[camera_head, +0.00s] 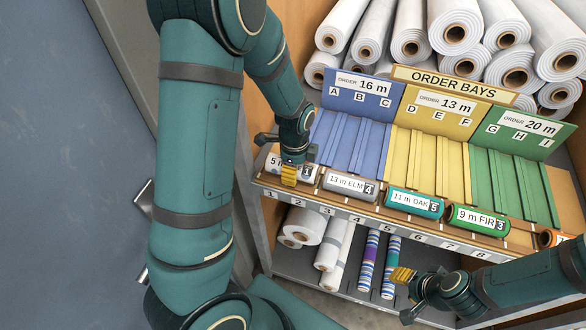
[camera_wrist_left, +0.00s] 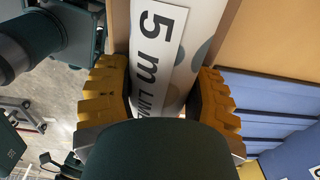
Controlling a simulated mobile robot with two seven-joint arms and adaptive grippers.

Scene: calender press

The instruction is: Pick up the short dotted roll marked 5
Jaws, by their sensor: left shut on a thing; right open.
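The short white roll with bluish-grey and tan dots (camera_wrist_left: 195,75) carries a label reading "5 m LIM…", cut off in the left wrist view. In the head view this roll (camera_head: 274,164) lies at the left end of the front shelf, by slots 1 and 2. My left gripper (camera_head: 288,174) is shut on it from above, with a yellow finger on each side in the wrist view. The gripper hides the middle of the label. The roll appears to be still at shelf level. My right gripper (camera_head: 402,276) is open and empty, low in front of the shelf.
Beside it lie the 13 m ELM roll (camera_head: 347,185), the 11 m OAK roll (camera_head: 412,203) and the 9 m FIR roll (camera_head: 480,219). Behind are empty blue (camera_head: 345,140), yellow (camera_head: 425,165) and green order bays (camera_head: 510,190). Large white rolls (camera_head: 455,30) are stacked above.

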